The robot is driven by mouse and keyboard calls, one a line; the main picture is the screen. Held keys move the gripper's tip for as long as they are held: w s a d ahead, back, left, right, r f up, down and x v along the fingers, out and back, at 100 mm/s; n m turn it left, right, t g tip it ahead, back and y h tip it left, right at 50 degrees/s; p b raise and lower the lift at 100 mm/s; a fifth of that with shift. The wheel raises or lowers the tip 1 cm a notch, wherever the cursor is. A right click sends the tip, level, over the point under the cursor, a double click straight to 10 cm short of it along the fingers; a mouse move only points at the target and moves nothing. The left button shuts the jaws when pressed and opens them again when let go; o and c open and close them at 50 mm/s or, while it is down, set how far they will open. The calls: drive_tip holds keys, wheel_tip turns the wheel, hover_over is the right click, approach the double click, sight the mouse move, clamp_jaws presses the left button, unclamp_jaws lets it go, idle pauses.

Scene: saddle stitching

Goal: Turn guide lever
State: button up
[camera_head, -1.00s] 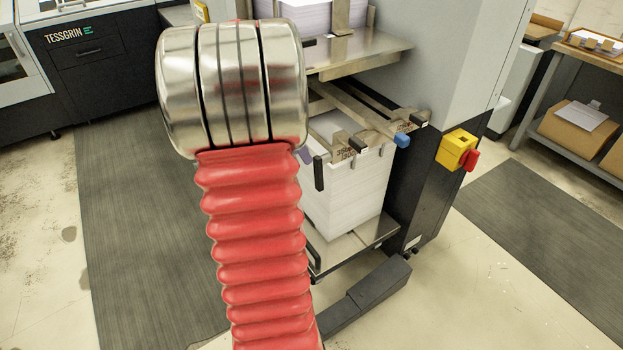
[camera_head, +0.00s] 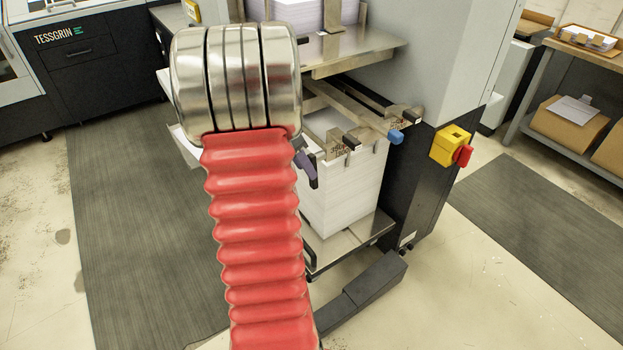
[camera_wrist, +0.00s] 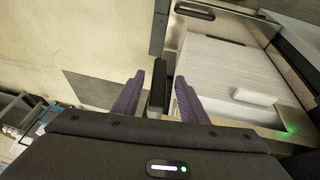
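A black upright handle, apparently the guide lever (camera_head: 313,183), hangs at the left front of the paper stack in the head view. In the wrist view the black handle (camera_wrist: 157,88) stands between the two purple fingers of my gripper (camera_wrist: 158,78). Narrow gaps show on both sides of it, so the gripper looks open around it. In the head view my silver wrist and red sleeve hide most of the gripper; only a purple finger (camera_head: 302,160) shows beside the handle.
A white paper stack (camera_head: 345,190) stands below metal bars with a blue-tipped knob (camera_head: 396,137) and a black-tipped one (camera_head: 350,142). A yellow box with a red knob (camera_head: 450,146) is on the machine's right side. A dark foot bar (camera_head: 365,290) lies low in front.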

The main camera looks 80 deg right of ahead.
drive_tip(key=shift+x, duration=3.1)
drive_tip(key=shift+c, duration=0.4)
clamp_jaws()
